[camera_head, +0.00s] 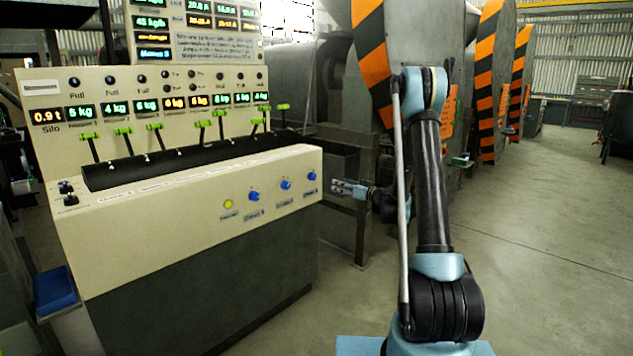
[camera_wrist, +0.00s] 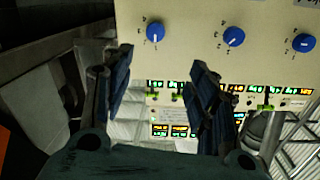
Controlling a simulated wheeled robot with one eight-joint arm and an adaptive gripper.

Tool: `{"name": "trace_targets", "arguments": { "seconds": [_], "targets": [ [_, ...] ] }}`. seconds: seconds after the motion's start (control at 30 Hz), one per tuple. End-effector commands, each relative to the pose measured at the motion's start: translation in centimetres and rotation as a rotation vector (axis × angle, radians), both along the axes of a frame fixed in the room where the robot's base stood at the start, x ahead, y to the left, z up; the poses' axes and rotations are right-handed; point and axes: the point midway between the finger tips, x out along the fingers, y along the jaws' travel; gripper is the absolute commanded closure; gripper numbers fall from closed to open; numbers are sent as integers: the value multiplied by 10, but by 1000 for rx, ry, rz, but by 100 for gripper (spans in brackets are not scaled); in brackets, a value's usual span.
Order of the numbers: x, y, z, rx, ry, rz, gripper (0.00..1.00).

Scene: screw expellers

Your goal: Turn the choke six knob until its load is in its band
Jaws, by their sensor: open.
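Three blue knobs sit on the console's front face: a left one (camera_head: 254,196), a middle one (camera_head: 285,184) and a right one (camera_head: 312,175). Their labels are too small to read surely, so I cannot tell which is choke six. The wrist view, upside down, shows the right knob (camera_wrist: 155,32), middle knob (camera_wrist: 233,37) and left knob (camera_wrist: 304,42), each with a white pointer line. My gripper (camera_head: 338,187) is open and empty, just right of the console's end, apart from the knobs. Its fingers (camera_wrist: 160,62) also show in the wrist view. Load readouts (camera_head: 208,19) are lit at the top.
A yellow-lit button (camera_head: 228,204) is left of the knobs. Green-handled levers (camera_head: 205,124) line the console's top (camera_head: 215,160). Lit weight displays (camera_head: 145,105) stand behind. Orange-and-black striped machines (camera_head: 372,50) stand at the back. The floor (camera_head: 540,240) at right is clear.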

Motion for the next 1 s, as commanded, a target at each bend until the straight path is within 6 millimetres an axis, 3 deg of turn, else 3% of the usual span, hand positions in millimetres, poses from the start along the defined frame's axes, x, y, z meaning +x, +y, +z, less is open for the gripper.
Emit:
{"name": "trace_targets", "arguments": {
  "seconds": [0.37,1.0],
  "targets": [
    [19,10,-10,18,-28,-13,47],
    [92,93,-10,18,-27,-11,47]
  ]
}}
